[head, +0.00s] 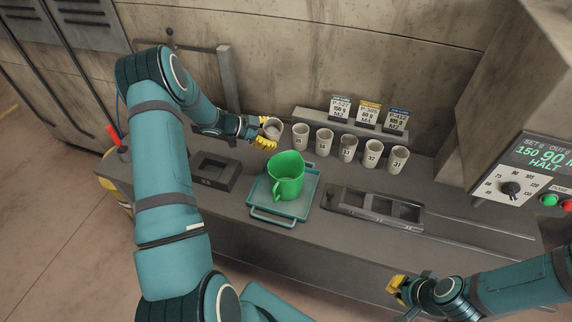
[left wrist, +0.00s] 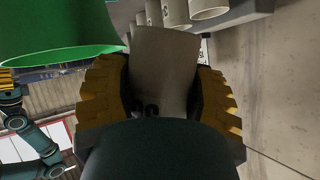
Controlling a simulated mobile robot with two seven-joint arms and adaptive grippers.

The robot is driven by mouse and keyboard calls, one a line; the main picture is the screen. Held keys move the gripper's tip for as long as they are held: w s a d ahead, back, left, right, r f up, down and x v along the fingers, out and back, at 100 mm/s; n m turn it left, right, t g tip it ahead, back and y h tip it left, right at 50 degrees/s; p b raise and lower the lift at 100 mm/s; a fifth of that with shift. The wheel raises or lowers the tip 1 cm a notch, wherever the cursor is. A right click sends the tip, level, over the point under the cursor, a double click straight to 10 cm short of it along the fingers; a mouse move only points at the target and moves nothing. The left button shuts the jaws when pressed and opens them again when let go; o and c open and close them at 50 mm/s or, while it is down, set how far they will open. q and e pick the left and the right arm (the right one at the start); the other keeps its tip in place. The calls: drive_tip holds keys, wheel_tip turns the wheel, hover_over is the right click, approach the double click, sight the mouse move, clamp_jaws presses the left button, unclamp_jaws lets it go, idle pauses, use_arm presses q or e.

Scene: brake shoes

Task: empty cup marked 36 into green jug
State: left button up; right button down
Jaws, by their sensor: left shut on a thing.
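My left gripper (head: 265,138) is shut on a pale grey cup (head: 273,128) at the left end of the cup row. The left wrist view shows the cup (left wrist: 163,65) between the two yellow fingers (left wrist: 160,95). Dark marks show low on its wall, but I cannot read the number. The green jug (head: 286,176) stands upright on a teal tray (head: 257,210), in front and a little right of the held cup. Its rim also shows in the left wrist view (left wrist: 60,35). My right gripper (head: 397,287) is at the lower right, away from the cups; its opening is unclear.
Several pale cups, such as the one marked 32 (head: 372,153), stand in a row right of the held cup. A rack with labelled cards (head: 340,108) is behind them. An empty dark holder (head: 212,170) is left of the tray, and a metal frame (head: 375,208) is right.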

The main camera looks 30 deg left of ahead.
sight(266, 133)
use_arm(q)
drive_tip(key=shift+s+d+r+m+t+y, duration=0.4)
drive_tip(key=shift+s+d+r+m+y, duration=0.1)
drive_tip(key=shift+d+r+m+y, duration=0.35)
drive_tip(key=shift+a, duration=0.1)
drive_tip(key=shift+s+d+r+m+y, duration=0.1)
drive_tip(key=shift+d+m+y, duration=0.1)
drive_tip(key=shift+m+y, duration=0.05)
drive_tip(key=shift+a, duration=0.1)
drive_tip(key=shift+r, duration=0.2)
